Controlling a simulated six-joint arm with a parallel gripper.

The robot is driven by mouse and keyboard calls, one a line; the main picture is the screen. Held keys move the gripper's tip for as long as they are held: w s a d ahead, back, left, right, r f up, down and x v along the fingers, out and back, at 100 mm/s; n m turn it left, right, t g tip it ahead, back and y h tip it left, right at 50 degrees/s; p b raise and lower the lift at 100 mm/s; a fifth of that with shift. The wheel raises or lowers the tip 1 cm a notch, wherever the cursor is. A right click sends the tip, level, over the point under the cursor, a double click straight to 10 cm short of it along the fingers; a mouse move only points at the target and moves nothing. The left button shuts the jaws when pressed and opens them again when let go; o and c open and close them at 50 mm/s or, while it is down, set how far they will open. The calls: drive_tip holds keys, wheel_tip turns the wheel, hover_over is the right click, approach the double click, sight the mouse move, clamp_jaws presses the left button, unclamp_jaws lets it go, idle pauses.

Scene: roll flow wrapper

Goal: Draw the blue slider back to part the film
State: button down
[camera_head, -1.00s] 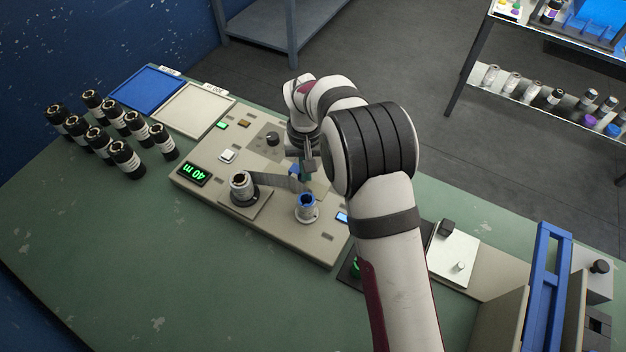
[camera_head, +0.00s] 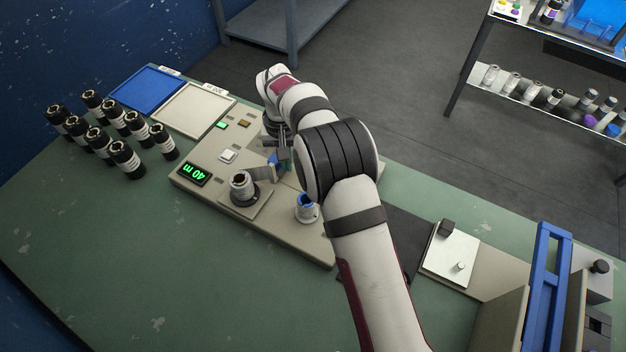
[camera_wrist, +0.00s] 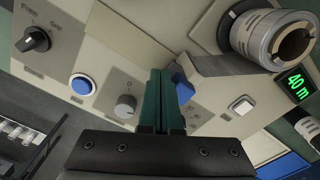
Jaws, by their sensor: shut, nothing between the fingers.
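The blue slider (camera_wrist: 183,88) shows in the wrist view just right of my fingertips, close beside them; I cannot tell whether they touch. In the head view the blue slider (camera_head: 273,161) is partly hidden by my gripper (camera_head: 284,167). In the wrist view my gripper (camera_wrist: 161,72) has its two green fingers together, with nothing between them. A short grey strip of film (camera_head: 260,174) runs from the left spool (camera_head: 241,187) towards the slider.
The wrapper panel (camera_head: 205,160) carries a white button (camera_wrist: 242,105), a blue button (camera_wrist: 82,87), a grey knob (camera_wrist: 125,106) and a green "40 m" display (camera_head: 193,173). Several black-capped rolls (camera_head: 125,158) stand at left. Blue and cream trays (camera_head: 190,112) lie behind. The front table is clear.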

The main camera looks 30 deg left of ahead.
drive_tip(key=shift+d, duration=0.6)
wheel_tip(320, 180, up, 8)
idle(0.4)
